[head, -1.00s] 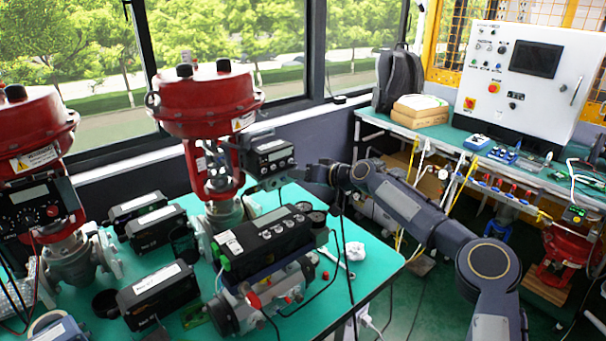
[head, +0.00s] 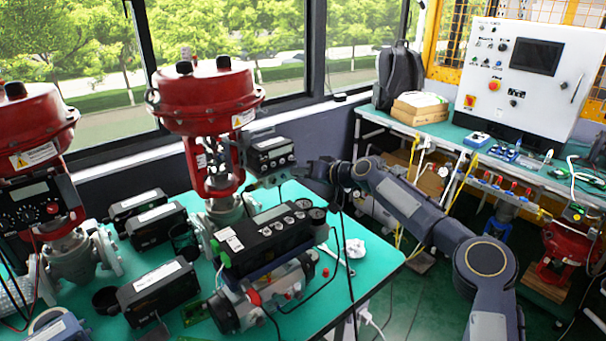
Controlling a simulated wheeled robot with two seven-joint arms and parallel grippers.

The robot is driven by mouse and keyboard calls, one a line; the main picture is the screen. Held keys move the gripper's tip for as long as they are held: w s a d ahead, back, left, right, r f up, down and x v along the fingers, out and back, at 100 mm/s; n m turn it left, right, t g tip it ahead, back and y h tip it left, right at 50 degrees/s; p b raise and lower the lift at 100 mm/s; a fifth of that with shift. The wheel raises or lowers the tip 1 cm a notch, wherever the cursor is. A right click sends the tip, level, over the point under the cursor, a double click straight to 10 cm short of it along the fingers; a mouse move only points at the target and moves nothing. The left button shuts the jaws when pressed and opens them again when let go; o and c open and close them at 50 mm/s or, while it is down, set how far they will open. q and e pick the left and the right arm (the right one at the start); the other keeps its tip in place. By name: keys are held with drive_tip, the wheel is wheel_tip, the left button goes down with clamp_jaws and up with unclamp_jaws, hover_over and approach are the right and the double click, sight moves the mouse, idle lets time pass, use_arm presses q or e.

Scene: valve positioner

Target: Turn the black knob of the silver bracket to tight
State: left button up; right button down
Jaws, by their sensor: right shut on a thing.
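The red valve actuator (head: 205,100) stands upright on the green table, with a black positioner (head: 271,154) mounted on its right side. The silver bracket (head: 262,181) shows only in small part, below and behind the positioner. My right gripper (head: 296,171) reaches in from the right, just beside the positioner's lower right side. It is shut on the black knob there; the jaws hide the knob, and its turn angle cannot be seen. My left gripper is not in view.
A larger black positioner (head: 272,235) on a silver valve body stands in front on the green table (head: 375,262). Black boxes lie to the left. A second red actuator (head: 35,125) is at far left. A cable hangs below my right gripper.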

drive_tip(key=shift+w+d+f+m+y+b, duration=0.15)
drive_tip(key=shift+m+y+b, duration=0.2)
drive_tip(key=shift+m+y, duration=0.55)
drive_tip(key=shift+d+f+m+y+b, duration=0.1)
drive_tip(key=shift+m+y+b, duration=0.25)
drive_tip(key=shift+m, duration=1.05)
drive_tip(key=shift+g, duration=0.3)
drive_tip(key=c, duration=1.3)
unclamp_jaws()
drive_tip(key=shift+o, duration=0.2)
drive_tip(key=b+v, duration=0.1)
drive_tip(key=v, duration=0.6)
drive_tip(key=shift+s+d+b, duration=0.25)
drive_tip(key=shift+d+b, duration=0.05)
drive_tip(key=shift+b, duration=0.1)
